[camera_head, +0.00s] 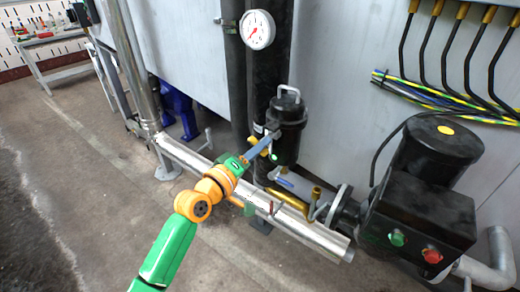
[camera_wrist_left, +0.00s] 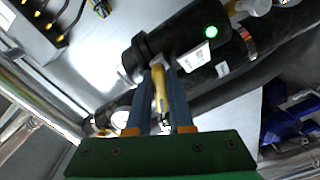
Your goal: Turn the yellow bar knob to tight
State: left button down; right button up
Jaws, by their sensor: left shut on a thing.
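The yellow bar knob (camera_wrist_left: 160,88) sits on the side of a black cylindrical housing (camera_wrist_left: 180,35) in the left wrist view. My left gripper (camera_wrist_left: 163,82) is shut on it, with the blue-grey fingers along both sides of the bar. In the head view my left gripper (camera_head: 263,142) reaches from the lower left to the black housing (camera_head: 288,120). A bit of yellow (camera_head: 252,140) shows beside the fingers there. The knob's tight mark cannot be made out. My right gripper is in neither view.
A dial gauge (camera_head: 258,30) is above the housing. A silver pipe (camera_head: 300,228) and brass pipe (camera_head: 288,199) run below. A black motor unit (camera_head: 415,210) with green and red buttons stands at right. A green light (camera_wrist_left: 211,31) glows on the housing. Floor at left is clear.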

pick_arm(q)
jog(key=m, duration=0.5)
jog(key=shift+w+a+f+m+b, duration=0.1)
jog(key=shift+a+m+b, duration=0.05)
jog(key=shift+m+b, duration=0.2)
jog(key=m, duration=0.5)
jog(key=shift+w+a, duration=0.1)
jog(key=shift+m, duration=0.35)
jog(key=c, duration=0.8)
grip_release()
jog(key=shift+c, duration=0.2)
jog(key=v, duration=0.7)
